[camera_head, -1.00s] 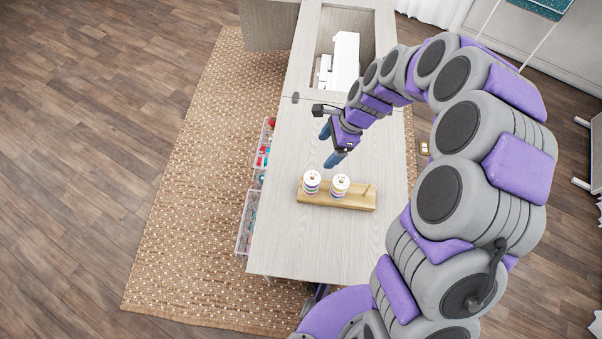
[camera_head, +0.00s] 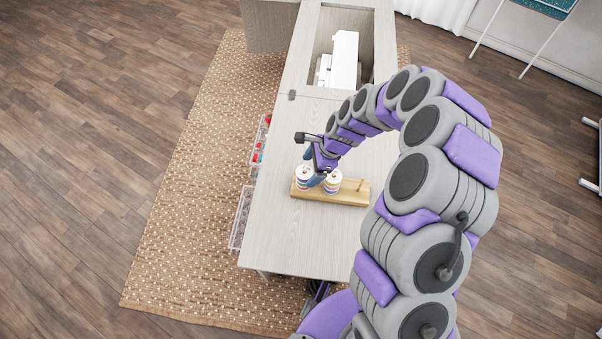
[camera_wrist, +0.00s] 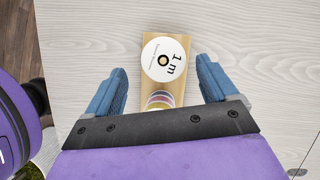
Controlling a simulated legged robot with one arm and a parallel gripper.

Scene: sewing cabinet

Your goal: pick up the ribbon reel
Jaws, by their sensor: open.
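Two ribbon reels with white round tops and coloured bands stand upright on a wooden stand (camera_head: 345,197) on the cabinet top. The left reel (camera_head: 303,178) and the right reel (camera_head: 332,182) are side by side. My gripper (camera_head: 312,169) is at the reels, its blue fingers partly covering them. The other reel's coloured edge (camera_wrist: 160,100) is partly hidden by the gripper body.
The stand's right end has a peg (camera_head: 363,186) without a reel. A white sewing machine (camera_head: 343,62) sits in the cabinet's recess at the back. Clear bins (camera_head: 241,217) hang along the left side. The cabinet top (camera_head: 300,245) is bare in front of the stand.

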